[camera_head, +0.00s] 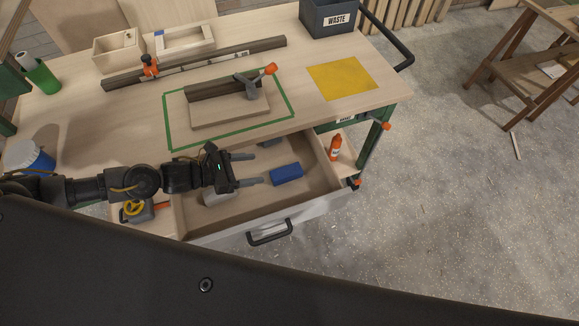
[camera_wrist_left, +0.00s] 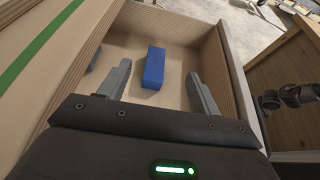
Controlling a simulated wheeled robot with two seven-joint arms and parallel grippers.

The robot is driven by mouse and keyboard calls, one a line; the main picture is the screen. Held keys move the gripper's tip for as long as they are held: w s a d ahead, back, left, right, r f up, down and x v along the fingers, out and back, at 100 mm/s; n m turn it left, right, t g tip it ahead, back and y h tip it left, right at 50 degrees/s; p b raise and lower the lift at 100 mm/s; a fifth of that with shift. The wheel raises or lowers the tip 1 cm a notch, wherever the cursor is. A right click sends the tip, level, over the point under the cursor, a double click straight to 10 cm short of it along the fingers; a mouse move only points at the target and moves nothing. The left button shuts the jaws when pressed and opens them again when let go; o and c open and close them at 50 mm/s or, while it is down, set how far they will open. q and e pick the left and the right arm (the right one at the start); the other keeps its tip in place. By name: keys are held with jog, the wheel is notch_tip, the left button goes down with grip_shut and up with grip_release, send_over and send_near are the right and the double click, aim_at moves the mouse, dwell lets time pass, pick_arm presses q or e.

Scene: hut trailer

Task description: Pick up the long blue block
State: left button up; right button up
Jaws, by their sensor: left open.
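The long blue block (camera_head: 286,174) lies on the floor of the open drawer (camera_head: 240,211), towards its right part in the head view. In the left wrist view the blue block (camera_wrist_left: 154,68) lies ahead of and between the two fingers. My left gripper (camera_head: 260,169) is open and empty, reaching in over the drawer from the left. Its fingertips are just left of the block and apart from it; the left wrist view also shows the open gripper (camera_wrist_left: 158,84).
The drawer's walls surround the block, and its front has a dark handle (camera_head: 270,232). The workbench top (camera_head: 330,108) is above, with a clamped wooden piece (camera_head: 229,110) inside green tape. An orange bottle (camera_head: 335,147) stands right of the drawer. A grey thing (camera_head: 216,197) lies in the drawer below my gripper.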

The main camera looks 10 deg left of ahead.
aim_at(278, 174)
pick_arm(q)
notch_tip(278, 174, down, 4)
jog(key=b, duration=0.3)
jog(key=shift+w+f+b, duration=0.15)
jog(key=shift+f+b, duration=0.65)
jog(key=shift+b, duration=0.05)
jog(key=shift+d, duration=0.1)
jog(key=x, duration=0.5)
jog(key=shift+p, duration=0.4)
jog(key=shift+w+d+f, duration=0.1)
jog(key=shift+w+d, duration=0.3)
jog(key=shift+d, duration=0.15)
jog(key=p+x, duration=0.1)
jog(key=x, duration=0.2)
jog(key=shift+w+d+f, duration=0.1)
jog(key=shift+d+f, duration=0.05)
jog(key=shift+d, duration=0.15)
jog(key=shift+w+d+f, duration=0.15)
jog(key=shift+d+f, duration=0.05)
pick_arm(e)
jog(key=f, duration=0.1)
jog(key=s+f, duration=0.1)
jog(key=f, duration=0.1)
jog(key=shift+s+f, duration=0.25)
jog(key=shift+f, duration=0.1)
